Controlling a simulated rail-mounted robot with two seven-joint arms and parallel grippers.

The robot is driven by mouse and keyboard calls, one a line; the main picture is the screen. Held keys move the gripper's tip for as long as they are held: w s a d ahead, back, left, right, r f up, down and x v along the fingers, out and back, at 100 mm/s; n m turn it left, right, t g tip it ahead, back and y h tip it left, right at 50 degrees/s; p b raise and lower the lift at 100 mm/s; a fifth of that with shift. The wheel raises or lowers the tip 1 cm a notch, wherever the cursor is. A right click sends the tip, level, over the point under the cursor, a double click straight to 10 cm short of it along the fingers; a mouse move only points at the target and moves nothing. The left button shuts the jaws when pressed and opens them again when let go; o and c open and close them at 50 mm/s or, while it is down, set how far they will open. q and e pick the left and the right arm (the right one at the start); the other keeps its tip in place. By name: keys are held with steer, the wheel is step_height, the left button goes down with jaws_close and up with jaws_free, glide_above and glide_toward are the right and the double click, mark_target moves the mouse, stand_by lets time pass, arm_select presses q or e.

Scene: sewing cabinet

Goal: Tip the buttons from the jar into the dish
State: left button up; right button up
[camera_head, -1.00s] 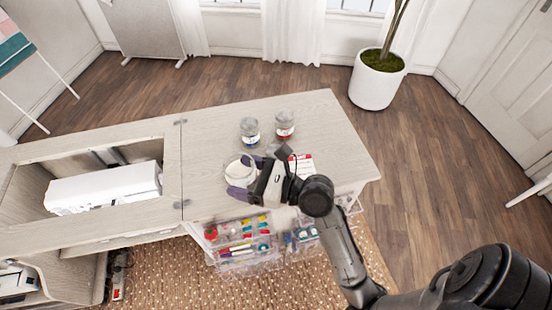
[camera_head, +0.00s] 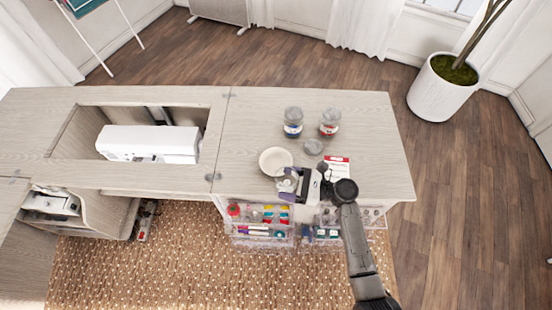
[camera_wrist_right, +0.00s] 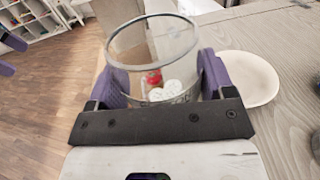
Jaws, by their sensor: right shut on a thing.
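The clear glass jar (camera_wrist_right: 152,55) is between the purple fingers of my right gripper (camera_wrist_right: 165,85), which is shut on it. Its mouth is uncovered, and red and white pieces, seemingly the buttons (camera_wrist_right: 165,86), lie inside low down. In the head view my right gripper (camera_head: 288,181) holds the jar at the front right of the cream dish (camera_head: 268,158). The dish also shows in the right wrist view (camera_wrist_right: 262,82), right of the jar, and looks empty. My left gripper is outside the head view. Purple pieces at the wrist view's left edge may be its fingers (camera_wrist_right: 8,55).
A grey lid (camera_head: 313,146) lies behind my right gripper. Two lidded jars, one blue-labelled (camera_head: 293,122) and one red-labelled (camera_head: 329,123), stand farther back. A red-and-white card (camera_head: 338,166) lies to the right. Clear drawers (camera_head: 262,228) stand open at the cabinet front.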

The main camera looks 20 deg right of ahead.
steer(key=f, duration=0.1)
steer(key=f+g, duration=0.1)
steer(key=f+n, duration=0.1)
steer(key=shift+s+a+g+y+p, duration=0.25)
steer(key=shift+a+g+y+p, duration=0.05)
steer(key=shift+a+y, duration=0.1)
steer(key=shift+s+a+f, duration=0.1)
steer(key=shift+s+f, duration=0.05)
steer(key=shift+f, duration=0.35)
steer(key=shift+r, duration=0.1)
